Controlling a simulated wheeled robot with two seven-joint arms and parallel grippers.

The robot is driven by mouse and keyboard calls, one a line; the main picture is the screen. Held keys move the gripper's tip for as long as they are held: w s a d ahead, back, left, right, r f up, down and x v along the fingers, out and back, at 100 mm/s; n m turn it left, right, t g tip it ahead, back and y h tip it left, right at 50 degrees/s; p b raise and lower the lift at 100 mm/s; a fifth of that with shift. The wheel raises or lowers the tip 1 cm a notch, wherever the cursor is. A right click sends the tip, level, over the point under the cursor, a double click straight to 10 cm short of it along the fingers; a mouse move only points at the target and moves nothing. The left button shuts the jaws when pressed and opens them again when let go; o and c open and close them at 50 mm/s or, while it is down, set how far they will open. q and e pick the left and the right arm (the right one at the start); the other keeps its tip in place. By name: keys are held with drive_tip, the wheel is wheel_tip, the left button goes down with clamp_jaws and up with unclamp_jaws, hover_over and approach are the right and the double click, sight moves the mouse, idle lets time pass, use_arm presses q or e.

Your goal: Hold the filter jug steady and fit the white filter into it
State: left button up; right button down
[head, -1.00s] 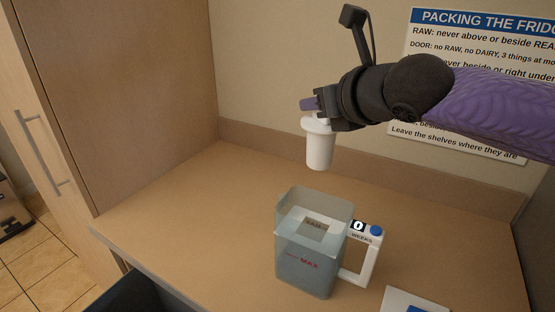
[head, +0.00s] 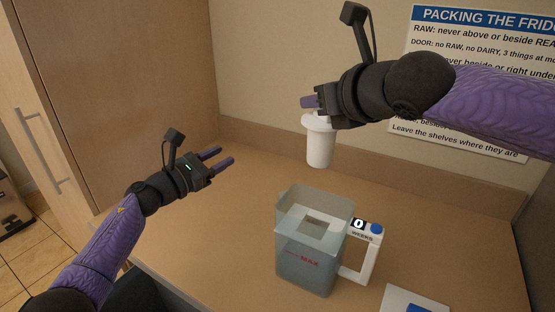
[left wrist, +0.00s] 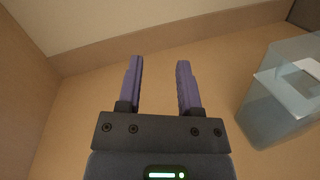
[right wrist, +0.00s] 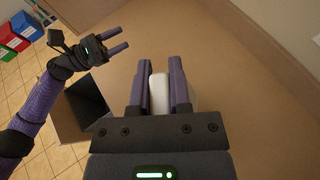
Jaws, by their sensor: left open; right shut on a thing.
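The filter jug (head: 296,258) stands upright on the counter, a clear bluish box with a red MAX mark and a white handle (head: 362,256) on its right side. Part of it shows at the right of the left wrist view (left wrist: 283,95). The white filter (head: 319,146) hangs upright in the air above and behind the jug, apart from it. My right gripper (head: 312,102) is shut on the filter's top; the filter also shows between the fingers in the right wrist view (right wrist: 160,92). My left gripper (head: 221,157) is open and empty, left of the jug and above the counter.
A white card with a blue patch (head: 412,301) lies at the counter's front right. A tall wooden cabinet (head: 120,90) stands at the left. The wall with a printed notice (head: 480,60) is behind. The counter (head: 195,235) left of the jug is clear.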

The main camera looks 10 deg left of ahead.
use_arm(q)
drive_tip(key=s+d+r+m+g+h, duration=0.1)
drive_tip(key=d+r+m+g+h, duration=0.2)
drive_tip(key=d+m, duration=0.45)
drive_tip(key=s+d+r+m+g, duration=0.1)
drive_tip(key=d+r+m+g, duration=0.1)
drive_tip(key=d+m+g, duration=0.5)
use_arm(e)
drive_tip(key=shift+d, duration=0.1)
use_arm(q)
drive_tip(key=m+g+y, duration=0.3)
drive_tip(key=m+y, duration=0.9)
drive_tip(key=m, duration=0.4)
approach(285, 202)
drive_tip(key=shift+n, duration=0.25)
drive_tip(key=x, duration=1.1)
drive_tip(key=shift+w, duration=0.15)
drive_tip(key=shift+r, duration=0.1)
clamp_jaws()
